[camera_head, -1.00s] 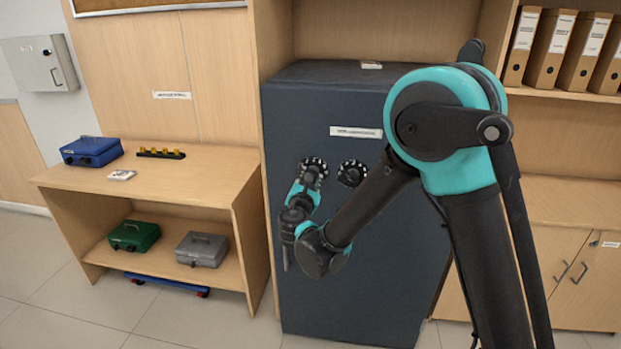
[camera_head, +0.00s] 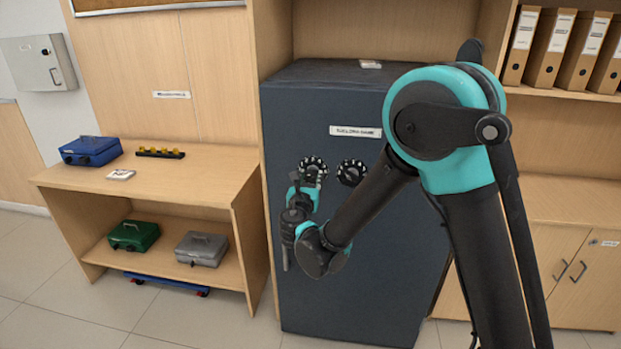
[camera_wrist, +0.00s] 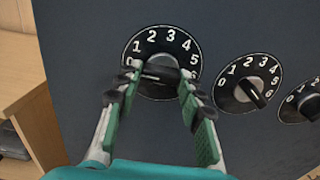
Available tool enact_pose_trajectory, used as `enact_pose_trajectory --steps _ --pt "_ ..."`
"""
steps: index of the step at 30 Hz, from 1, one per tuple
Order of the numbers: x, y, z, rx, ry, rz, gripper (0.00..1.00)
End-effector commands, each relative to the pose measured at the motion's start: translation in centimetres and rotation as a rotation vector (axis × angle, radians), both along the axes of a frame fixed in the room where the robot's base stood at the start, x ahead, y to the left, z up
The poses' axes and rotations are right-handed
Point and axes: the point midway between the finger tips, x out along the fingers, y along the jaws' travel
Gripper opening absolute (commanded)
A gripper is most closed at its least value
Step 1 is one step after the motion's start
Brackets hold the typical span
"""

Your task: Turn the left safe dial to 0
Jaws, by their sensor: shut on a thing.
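The dark safe (camera_head: 350,270) stands in the middle of the head view. The left safe dial (camera_wrist: 150,44) is black with white numbers 0 to 6 and a dark bar knob; it also shows in the head view (camera_head: 313,161). My gripper (camera_wrist: 155,84) is shut on this knob, one finger at each side. The knob's bar lies nearly level in the wrist view, with a pale mark towards its left part, near the 0 side. The fingers partly cover the dial's lower rim, so its exact reading is unclear.
A middle dial (camera_wrist: 262,68) and a right dial (camera_wrist: 309,88) sit close to the right. In the head view my arm covers part of the safe. A wooden desk (camera_head: 190,185) with a blue cash box (camera_head: 90,152) stands at the left.

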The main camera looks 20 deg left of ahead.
Motion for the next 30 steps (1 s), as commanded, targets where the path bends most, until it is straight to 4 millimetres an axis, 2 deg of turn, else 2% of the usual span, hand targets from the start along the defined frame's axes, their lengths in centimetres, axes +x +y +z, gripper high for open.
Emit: enact_pose_trajectory --steps 7,8,12,23,26,30 --pt "0.0 0.0 -0.1 0.001 0.002 0.000 0.09" --pt "0.0 0.0 -0.1 0.001 0.002 0.000 0.40" --pt "0.0 0.0 0.0 0.001 0.001 0.000 0.57" --pt "-0.3 -0.1 0.0 0.001 0.000 0.000 0.59" --pt "-1.3 -0.2 0.0 0.001 0.000 0.003 0.59" --pt "-3.8 -0.8 0.0 0.001 0.000 0.005 0.59"
